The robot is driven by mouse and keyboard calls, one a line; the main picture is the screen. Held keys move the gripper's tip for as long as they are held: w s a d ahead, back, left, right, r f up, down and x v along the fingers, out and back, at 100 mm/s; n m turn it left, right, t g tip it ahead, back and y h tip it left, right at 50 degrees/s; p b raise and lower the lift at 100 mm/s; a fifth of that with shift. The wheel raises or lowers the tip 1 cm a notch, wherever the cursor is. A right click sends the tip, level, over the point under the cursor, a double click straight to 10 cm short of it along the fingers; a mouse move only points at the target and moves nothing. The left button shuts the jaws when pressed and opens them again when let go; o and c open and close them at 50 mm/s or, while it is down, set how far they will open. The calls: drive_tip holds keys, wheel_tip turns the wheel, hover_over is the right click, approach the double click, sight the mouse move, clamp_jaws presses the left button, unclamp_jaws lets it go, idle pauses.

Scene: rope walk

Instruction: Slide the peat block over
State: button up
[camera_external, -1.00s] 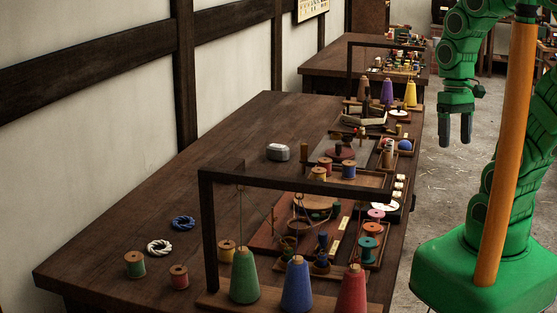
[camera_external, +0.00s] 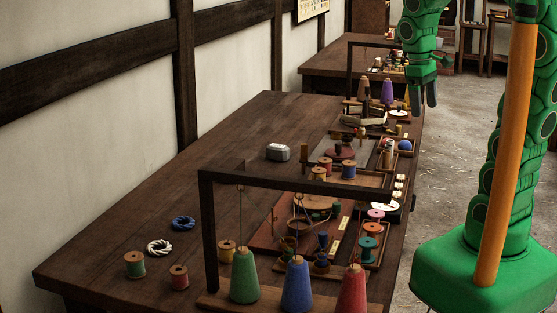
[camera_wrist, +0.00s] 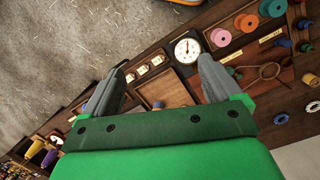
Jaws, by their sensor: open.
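I cannot pick out a peat block with certainty in either view. A small grey, rounded block with a pale top (camera_external: 277,152) lies alone on the dark wooden table (camera_external: 150,215), but its material is unclear. My gripper (camera_external: 423,100) is open and empty, pointing down above the table's right edge, well to the right of the grey block. In the wrist view, my gripper's two fingers (camera_wrist: 160,72) are spread apart, with a wooden tray (camera_wrist: 172,92) below between them.
A dark frame (camera_external: 290,183) with green, blue and red cones stands at the near end. Spools (camera_external: 178,277) and rope coils (camera_external: 183,223) lie at left. A round white dial (camera_wrist: 187,48) sits beside the tray. The table's middle left is mostly clear.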

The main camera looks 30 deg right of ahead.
drive_tip(key=w+a+n+t+h, duration=0.1)
drive_tip(key=w+a+n, duration=0.15)
drive_tip(key=w, duration=0.75)
drive_tip(key=w+a+n, duration=0.2)
drive_tip(key=w+n, duration=0.1)
drive_tip(key=w, duration=0.7)
drive_tip(key=n+t+h, duration=0.1)
drive_tip(key=n+t, duration=0.2)
drive_tip(key=n, duration=1.3)
hover_over(236, 159)
drive_tip(key=s+a, duration=0.1)
drive_tip(key=s, duration=0.1)
wheel_tip(236, 159, down, 22)
drive_tip(key=shift+f, duration=0.1)
drive_tip(key=shift+w+a+f+n+t, duration=0.1)
drive_tip(key=shift+a+f+n+t, duration=0.25)
drive_tip(key=shift+a, duration=0.15)
drive_tip(key=shift+f, duration=0.15)
drive_tip(key=shift+x, duration=3.8)
drive_tip(key=shift+d, duration=0.1)
